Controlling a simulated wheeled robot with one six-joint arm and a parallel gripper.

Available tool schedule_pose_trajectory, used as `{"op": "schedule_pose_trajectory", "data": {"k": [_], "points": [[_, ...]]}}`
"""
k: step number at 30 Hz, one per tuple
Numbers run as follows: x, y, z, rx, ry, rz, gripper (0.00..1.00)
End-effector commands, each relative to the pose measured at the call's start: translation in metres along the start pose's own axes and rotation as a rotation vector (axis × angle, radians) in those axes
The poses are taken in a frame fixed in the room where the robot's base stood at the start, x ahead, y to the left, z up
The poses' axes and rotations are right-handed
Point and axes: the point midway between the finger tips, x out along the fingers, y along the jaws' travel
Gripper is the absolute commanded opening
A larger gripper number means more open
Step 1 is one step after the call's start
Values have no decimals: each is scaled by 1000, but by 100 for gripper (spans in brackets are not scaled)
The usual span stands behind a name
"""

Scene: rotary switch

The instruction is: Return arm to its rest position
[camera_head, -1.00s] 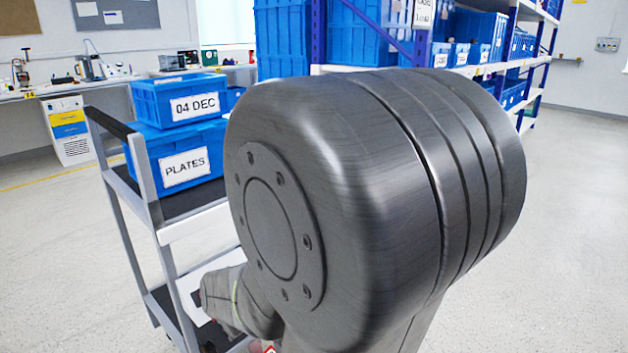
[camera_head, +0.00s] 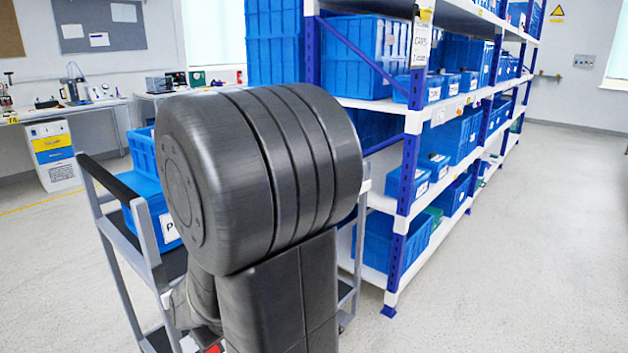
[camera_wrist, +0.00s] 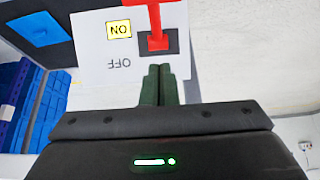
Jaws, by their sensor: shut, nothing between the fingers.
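In the wrist view, my gripper (camera_wrist: 158,70) is shut, its two dark green fingers side by side with nothing between them. A red rotary switch handle (camera_wrist: 155,22) shows just beyond the fingertips, on a dark square mount on a white panel (camera_wrist: 95,50). The panel carries a yellow ON label (camera_wrist: 119,30) and the word OFF, both upside down in this view. I cannot tell exactly how far the fingertips are from the switch. In the head view, my own arm fills the middle and hides the gripper; a small red patch shows at the bottom edge.
A grey cart (camera_head: 150,240) with blue bins (camera_head: 145,190) stands left of and behind my arm. A tall shelf (camera_head: 411,170) full of blue bins stands behind it to the right. Open floor (camera_head: 520,250) lies at the right.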

Motion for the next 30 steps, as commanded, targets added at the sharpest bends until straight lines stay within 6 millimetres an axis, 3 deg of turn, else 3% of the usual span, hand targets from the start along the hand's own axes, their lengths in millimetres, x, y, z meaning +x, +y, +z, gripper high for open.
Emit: {"op": "schedule_pose_trajectory", "data": {"k": [9,30], "points": [[0,0,-14,-1,-11,-1,0],[4,0,-8,0,-1,0,0]]}}
